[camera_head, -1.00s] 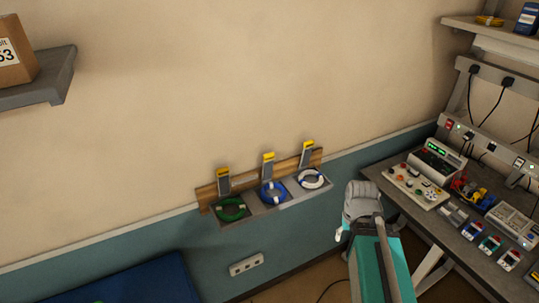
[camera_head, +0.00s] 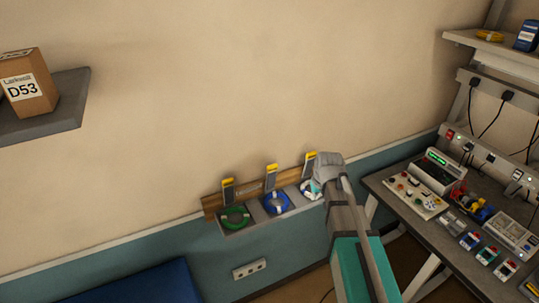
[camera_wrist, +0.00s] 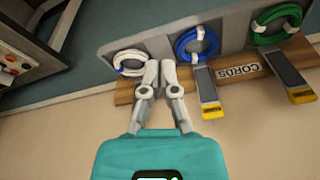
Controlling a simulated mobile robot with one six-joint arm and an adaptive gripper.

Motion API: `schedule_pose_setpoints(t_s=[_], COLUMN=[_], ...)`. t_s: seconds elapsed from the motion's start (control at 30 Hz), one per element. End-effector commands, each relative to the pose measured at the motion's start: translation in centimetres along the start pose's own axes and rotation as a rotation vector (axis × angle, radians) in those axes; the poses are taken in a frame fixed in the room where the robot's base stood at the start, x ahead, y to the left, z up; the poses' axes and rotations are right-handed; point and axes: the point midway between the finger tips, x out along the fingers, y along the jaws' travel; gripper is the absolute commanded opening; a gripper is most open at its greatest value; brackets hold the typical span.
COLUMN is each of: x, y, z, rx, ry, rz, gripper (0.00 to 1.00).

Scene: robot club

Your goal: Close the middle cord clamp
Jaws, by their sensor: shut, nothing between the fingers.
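The middle cord clamp (camera_head: 271,177) is a grey lever with a yellow tip, standing up from the wooden strip above the blue cord coil (camera_head: 276,203). In the wrist view, which is turned over, the middle clamp (camera_wrist: 206,88) lies just right of my fingers, with the blue coil (camera_wrist: 197,43) beyond it. My gripper (camera_wrist: 160,65) is shut and empty. It is in front of the right-hand bay and partly covers the white coil (camera_wrist: 131,62). It appears apart from the middle clamp. In the head view my gripper (camera_head: 315,186) hides part of that bay.
The left clamp (camera_head: 228,189) above the green coil (camera_head: 235,217) and the right clamp (camera_head: 309,161) also stand up. A grey shelf with a box (camera_head: 29,84) is at left. A workbench with instruments (camera_head: 437,175) is at right. The wall above the clamps is clear.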

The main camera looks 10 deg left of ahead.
Motion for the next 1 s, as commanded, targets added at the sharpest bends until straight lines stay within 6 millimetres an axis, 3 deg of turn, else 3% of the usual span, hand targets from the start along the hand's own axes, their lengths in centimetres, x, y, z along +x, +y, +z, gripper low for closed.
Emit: schedule_pose_setpoints(t_s=[0.03, 0.1, 0.2, 0.33, 0.5, 1.0], x=[-1.1, -1.6, -2.2, -2.8, -3.0, -2.7], y=[-1.4, -3.5, -6.3, -9.2, -11.0, -11.1], z=[-4.1, -7.9, -12.5, -16.5, -18.6, -18.6], rx=[-0.044, -0.102, -0.175, -0.240, -0.278, -0.281], ry=[0.035, 0.086, 0.151, 0.214, 0.253, 0.256], rz=[-0.011, -0.027, -0.044, -0.061, -0.070, -0.070], gripper=[0.00, 0.00, 0.00, 0.00, 0.00, 0.00])
